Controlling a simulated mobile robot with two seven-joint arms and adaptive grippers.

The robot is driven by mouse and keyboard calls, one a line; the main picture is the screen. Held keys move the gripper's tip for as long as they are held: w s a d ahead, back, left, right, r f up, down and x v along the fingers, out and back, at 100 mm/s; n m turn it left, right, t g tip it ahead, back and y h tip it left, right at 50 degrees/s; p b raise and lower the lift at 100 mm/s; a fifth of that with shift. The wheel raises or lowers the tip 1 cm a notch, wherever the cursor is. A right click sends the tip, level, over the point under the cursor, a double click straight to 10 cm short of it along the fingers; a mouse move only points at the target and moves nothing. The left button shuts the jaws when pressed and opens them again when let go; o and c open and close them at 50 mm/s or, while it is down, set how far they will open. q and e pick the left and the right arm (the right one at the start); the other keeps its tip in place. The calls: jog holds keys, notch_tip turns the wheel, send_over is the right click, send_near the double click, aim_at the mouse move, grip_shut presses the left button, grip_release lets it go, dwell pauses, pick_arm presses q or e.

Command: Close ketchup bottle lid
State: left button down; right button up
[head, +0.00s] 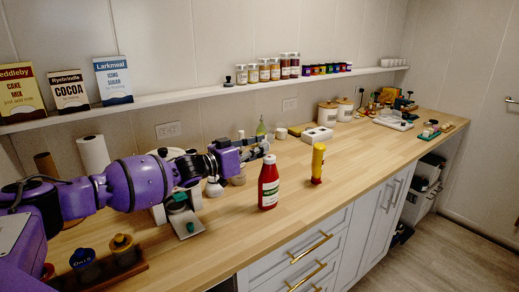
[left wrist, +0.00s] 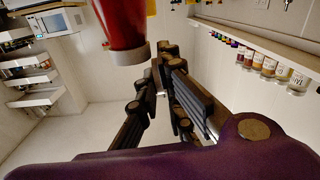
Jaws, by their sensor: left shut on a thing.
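The red ketchup bottle (head: 268,188) stands upright on the wooden counter, with a white label and white top (head: 269,159). In the left wrist view the bottle (left wrist: 120,18) hangs in from the top edge, its white collar (left wrist: 127,53) facing my fingers. My left gripper (head: 262,149) comes in from the left at the height of the bottle's top. In the left wrist view my left gripper (left wrist: 164,68) is shut on a small pale piece beside the collar, seemingly the lid; the fingers mostly hide it. My right gripper is not in view.
A yellow bottle (head: 318,163) stands right of the ketchup. A grey scale-like device (head: 184,216) sits under my left arm, and a wooden rack (head: 108,272) with jars is at front left. The counter (head: 350,170) right of the yellow bottle is clear.

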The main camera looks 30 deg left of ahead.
pick_arm(q)
jog(key=shift+d+r+m, duration=0.1)
jog(key=shift+m, duration=0.3)
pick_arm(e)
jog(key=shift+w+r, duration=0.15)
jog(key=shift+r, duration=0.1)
pick_arm(q)
jog(key=shift+s+p, duration=0.1)
jog(key=shift+p, duration=0.2)
jog(key=m, duration=0.2)
jog(key=shift+d+m+p, duration=0.2)
jog(key=shift+m+p, duration=0.1)
jog(key=shift+p, duration=0.1)
jog(key=shift+s+d+m+p, duration=0.1)
jog(key=shift+d+m+p, duration=0.05)
jog(key=shift+m, duration=0.45)
jog(key=shift+s+d+m+p, duration=0.1)
jog(key=shift+m+p, duration=0.05)
jog(key=shift+m, duration=0.45)
jog(key=shift+d+f+m, duration=0.1)
jog(key=shift+f+m, duration=0.1)
jog(key=shift+m, duration=0.3)
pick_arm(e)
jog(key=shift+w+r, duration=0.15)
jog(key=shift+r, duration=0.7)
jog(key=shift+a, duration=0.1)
